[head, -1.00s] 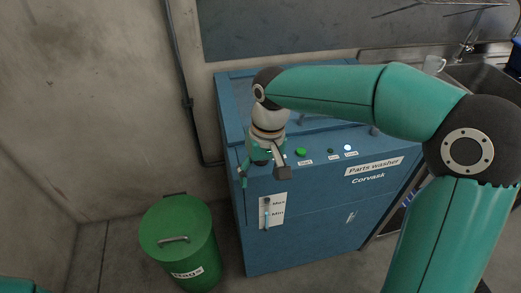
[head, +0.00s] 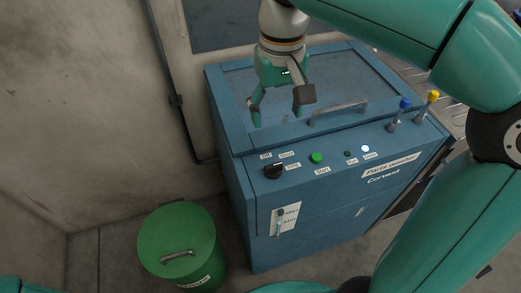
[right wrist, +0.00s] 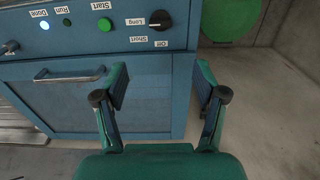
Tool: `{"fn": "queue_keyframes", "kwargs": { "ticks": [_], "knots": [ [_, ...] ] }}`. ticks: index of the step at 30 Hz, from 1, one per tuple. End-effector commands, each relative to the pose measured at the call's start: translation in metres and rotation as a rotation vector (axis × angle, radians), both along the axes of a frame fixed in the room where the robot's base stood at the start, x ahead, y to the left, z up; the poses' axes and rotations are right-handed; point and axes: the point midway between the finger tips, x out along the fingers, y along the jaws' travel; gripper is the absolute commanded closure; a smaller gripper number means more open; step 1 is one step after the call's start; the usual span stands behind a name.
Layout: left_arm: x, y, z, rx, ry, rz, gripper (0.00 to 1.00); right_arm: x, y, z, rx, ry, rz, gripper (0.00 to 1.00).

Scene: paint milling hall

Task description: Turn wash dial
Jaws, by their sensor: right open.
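The wash dial (head: 273,171) is a black round knob at the left end of the blue parts washer's (head: 310,215) front panel. Labels Off, Short and Long stand around it; its pointer seems turned toward Long, though it is small. In the right wrist view the dial (right wrist: 160,20) shows at the top, beyond the fingers. My right gripper (head: 277,106) is open and empty, above the washer lid and apart from the dial. Its spread fingers also show in the right wrist view (right wrist: 160,85). My left gripper is not in view.
A green start button (head: 317,158) and small lamps sit right of the dial; one lamp (head: 365,148) glows white. A lid handle (head: 337,112) rises behind the panel. A green lidded bin (head: 178,240) stands left. Blue and yellow taps (head: 433,97) stand at the right.

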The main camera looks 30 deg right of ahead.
Motion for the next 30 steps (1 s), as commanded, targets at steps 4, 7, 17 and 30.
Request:
{"fn": "queue_keyframes", "kwargs": {
  "ticks": [4,7,17,30],
  "knots": [
    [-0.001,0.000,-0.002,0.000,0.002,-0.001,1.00,0.000,0.001,-0.009,-0.001,0.001,0.005,0.29],
    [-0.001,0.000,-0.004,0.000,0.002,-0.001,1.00,0.001,0.003,-0.023,0.000,0.003,0.010,0.29],
    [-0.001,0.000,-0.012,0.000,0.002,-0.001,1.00,0.002,0.005,-0.091,0.001,0.006,0.016,0.29],
    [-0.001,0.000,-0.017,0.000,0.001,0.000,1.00,0.003,0.005,-0.161,0.001,0.002,0.017,0.29]
  ]
}}
